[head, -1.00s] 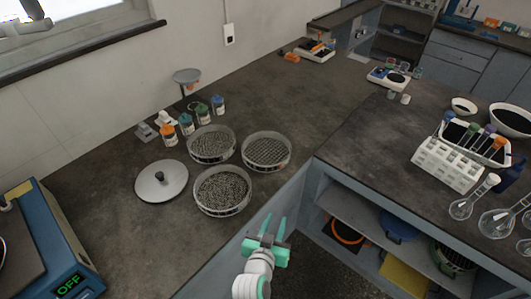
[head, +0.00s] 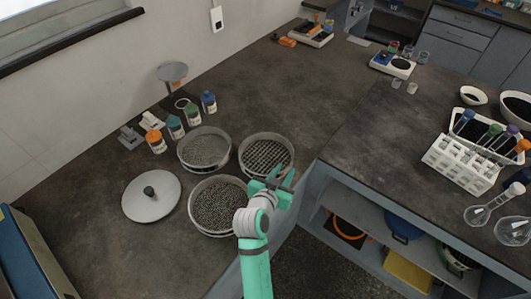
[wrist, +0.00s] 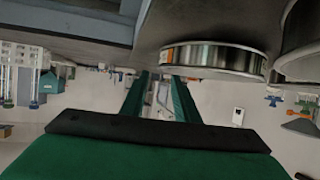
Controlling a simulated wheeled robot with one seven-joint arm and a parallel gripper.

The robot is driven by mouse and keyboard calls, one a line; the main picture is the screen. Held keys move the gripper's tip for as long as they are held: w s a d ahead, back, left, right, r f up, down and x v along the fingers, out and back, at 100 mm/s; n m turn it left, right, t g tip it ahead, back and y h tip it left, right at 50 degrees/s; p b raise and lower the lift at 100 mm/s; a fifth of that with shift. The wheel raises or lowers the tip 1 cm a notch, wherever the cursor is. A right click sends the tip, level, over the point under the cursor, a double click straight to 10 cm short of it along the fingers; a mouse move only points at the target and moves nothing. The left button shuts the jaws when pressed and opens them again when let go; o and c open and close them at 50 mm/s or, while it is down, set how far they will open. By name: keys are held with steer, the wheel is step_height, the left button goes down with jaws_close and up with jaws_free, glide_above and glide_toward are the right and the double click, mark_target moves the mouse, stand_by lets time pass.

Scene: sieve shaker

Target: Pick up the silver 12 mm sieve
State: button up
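Three round silver sieves stand on the dark counter. The right one (head: 267,150) has the coarsest visible mesh; the back-left one (head: 205,148) and the front one (head: 217,203) look finer. No size marking is readable, so I cannot tell from print which is 12 mm. My gripper (head: 271,178) is at the near side of the coarse sieve, overlapping its rim in the head view; contact is unclear. In the upside-down wrist view, the fingers (wrist: 160,98) are apart with nothing between them. A sieve wall (wrist: 215,57) with an orange label shows beside them.
A round lid (head: 152,198) lies left of the sieves. Several small bottles (head: 175,127) stand behind them. The counter (head: 275,90) is clear toward the back. A test-tube rack (head: 462,163) and glassware stand on the right bench.

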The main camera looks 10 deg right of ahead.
mark_target(287, 169)
steer(key=shift+x, duration=4)
steer(key=shift+f, duration=0.2)
jaws_close()
